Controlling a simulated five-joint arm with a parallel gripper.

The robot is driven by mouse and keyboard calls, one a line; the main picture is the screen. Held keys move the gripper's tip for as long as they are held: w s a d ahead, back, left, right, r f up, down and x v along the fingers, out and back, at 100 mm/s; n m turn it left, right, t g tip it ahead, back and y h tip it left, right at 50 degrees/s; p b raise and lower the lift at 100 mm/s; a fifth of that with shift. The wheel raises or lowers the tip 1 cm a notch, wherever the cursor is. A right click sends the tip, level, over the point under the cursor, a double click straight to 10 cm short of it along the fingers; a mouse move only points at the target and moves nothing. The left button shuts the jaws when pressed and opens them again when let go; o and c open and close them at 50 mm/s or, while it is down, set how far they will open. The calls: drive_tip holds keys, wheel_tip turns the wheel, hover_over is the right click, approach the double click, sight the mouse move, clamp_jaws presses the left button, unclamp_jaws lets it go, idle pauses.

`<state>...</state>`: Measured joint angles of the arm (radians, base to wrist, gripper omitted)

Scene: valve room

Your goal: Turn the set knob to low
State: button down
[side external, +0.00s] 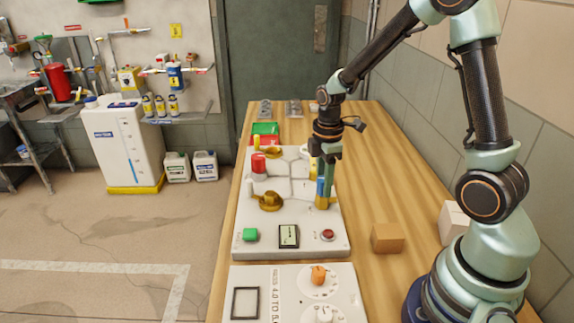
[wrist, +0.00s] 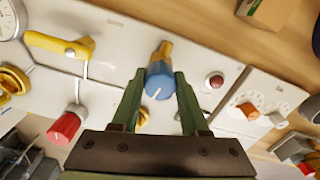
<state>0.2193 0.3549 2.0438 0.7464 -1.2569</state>
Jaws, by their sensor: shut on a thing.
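A blue knob with a white line on its face (wrist: 160,82) sits on a brass body on the white valve panel (side external: 290,245). I take it to be the set knob. It also shows in the side view, low between the fingers (side external: 321,188). My gripper (wrist: 160,76) has its two green fingers on either side of the knob and is shut on it. In the side view my gripper (side external: 325,172) points down at the panel's right side. I cannot read any low mark near the knob.
A red knob (wrist: 65,127), a yellow lever (wrist: 58,44) and a dark red button (wrist: 216,81) share the panel. A second panel has orange (side external: 318,275) and white knobs. A cardboard box (side external: 387,238) stands on the wooden bench, right of the panel.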

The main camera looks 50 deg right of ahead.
drive_tip(key=shift+c, duration=2)
unclamp_jaws()
wheel_tip(320, 180, up, 12)
drive_tip(key=s+a+r+m+t, duration=0.5)
drive_tip(key=s+a+m, duration=0.3)
drive_tip(key=m, duration=0.3)
drive_tip(key=shift+m+t, duration=0.3)
drive_tip(key=shift+m, duration=0.1)
